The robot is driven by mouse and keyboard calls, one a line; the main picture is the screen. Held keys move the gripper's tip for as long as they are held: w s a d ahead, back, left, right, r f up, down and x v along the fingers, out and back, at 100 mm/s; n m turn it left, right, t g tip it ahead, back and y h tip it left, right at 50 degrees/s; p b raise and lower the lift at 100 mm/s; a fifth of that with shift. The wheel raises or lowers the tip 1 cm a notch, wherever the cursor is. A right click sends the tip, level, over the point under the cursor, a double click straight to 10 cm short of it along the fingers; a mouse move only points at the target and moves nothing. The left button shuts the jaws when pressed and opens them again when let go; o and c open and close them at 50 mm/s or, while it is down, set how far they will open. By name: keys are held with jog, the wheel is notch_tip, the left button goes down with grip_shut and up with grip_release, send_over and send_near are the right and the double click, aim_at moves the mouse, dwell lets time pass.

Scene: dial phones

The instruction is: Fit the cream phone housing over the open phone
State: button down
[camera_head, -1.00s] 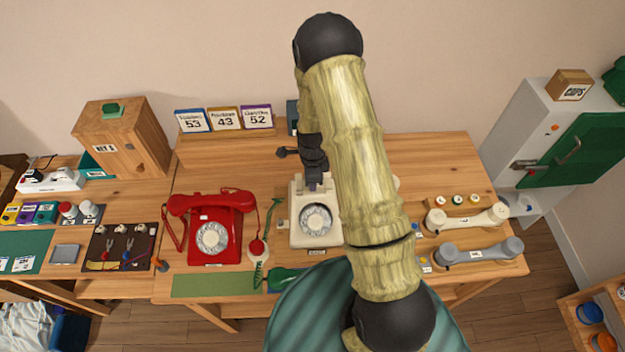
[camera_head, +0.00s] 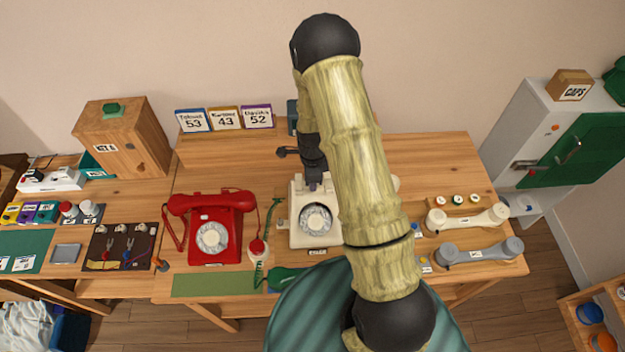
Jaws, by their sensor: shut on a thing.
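The cream phone housing (camera_head: 301,237) with its round dial stands upright at the middle of the wooden table, right of the red phone. My gripper (camera_head: 314,183) reaches down from above and is shut on the top of the cream housing. My arm covers the housing's right side. No open phone shows apart from it; whatever is under the housing is hidden, so I cannot tell whether it is fully seated.
A red phone (camera_head: 211,238) stands close on the left, with a small red-topped bottle (camera_head: 257,247) between. A cream handset (camera_head: 467,218) and a grey handset (camera_head: 478,250) lie at the right. Number cards (camera_head: 225,118) stand behind. The table's back right is clear.

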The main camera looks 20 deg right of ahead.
jog(key=shift+f+b, duration=0.65)
jog(key=shift+f, duration=0.3)
dwell(0.5)
jog(key=c, duration=1.3)
grip_release()
jog(key=shift+r, duration=0.1)
notch_tip(320, 180, up, 17)
jog(key=b, duration=0.2)
jog(key=shift+r+b, duration=0.15)
jog(key=shift+b, duration=0.15)
